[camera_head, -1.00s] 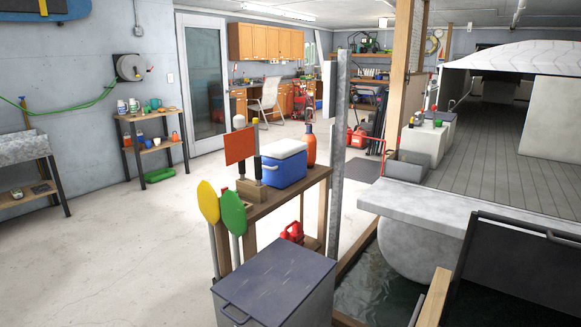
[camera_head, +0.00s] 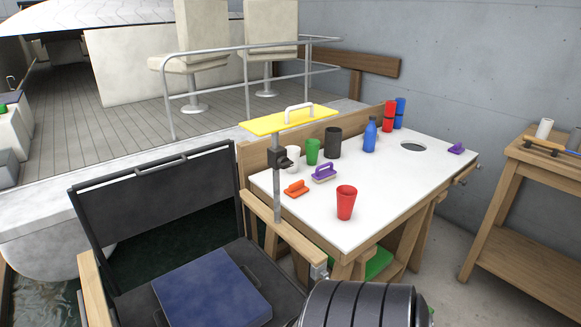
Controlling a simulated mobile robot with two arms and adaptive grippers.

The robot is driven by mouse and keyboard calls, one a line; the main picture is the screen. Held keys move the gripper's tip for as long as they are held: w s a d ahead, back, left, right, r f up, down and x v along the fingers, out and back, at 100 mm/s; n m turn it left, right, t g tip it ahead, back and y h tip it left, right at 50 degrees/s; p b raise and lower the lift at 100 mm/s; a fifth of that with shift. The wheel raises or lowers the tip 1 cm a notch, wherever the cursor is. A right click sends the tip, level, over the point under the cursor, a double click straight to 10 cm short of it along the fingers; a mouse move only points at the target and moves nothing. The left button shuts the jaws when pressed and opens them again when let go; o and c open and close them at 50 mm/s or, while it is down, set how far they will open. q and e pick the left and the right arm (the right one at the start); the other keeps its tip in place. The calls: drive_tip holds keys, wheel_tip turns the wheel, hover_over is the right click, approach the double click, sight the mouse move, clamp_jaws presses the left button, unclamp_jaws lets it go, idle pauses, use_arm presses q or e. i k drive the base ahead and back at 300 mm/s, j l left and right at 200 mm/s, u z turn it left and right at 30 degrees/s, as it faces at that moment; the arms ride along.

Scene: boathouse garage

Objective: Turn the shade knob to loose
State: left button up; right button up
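A yellow shade board (camera_head: 262,123) with a white handle (camera_head: 300,110) sits on top of an upright grey metal post (camera_head: 277,195). A small black clamp (camera_head: 283,157) is on the post just below the board and looks like the shade knob. It is too small to read any marking or tell its setting. Neither of my grippers shows in the head view.
The table holds cups such as a red one (camera_head: 346,203), scrubbing brushes and a blue bottle (camera_head: 370,135). A black folding chair (camera_head: 150,205) with a blue cushion (camera_head: 210,288) stands left of the post. A wooden workbench (camera_head: 535,215) is at the right.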

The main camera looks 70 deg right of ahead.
sight(282, 162)
drive_tip(key=z, duration=2.1)
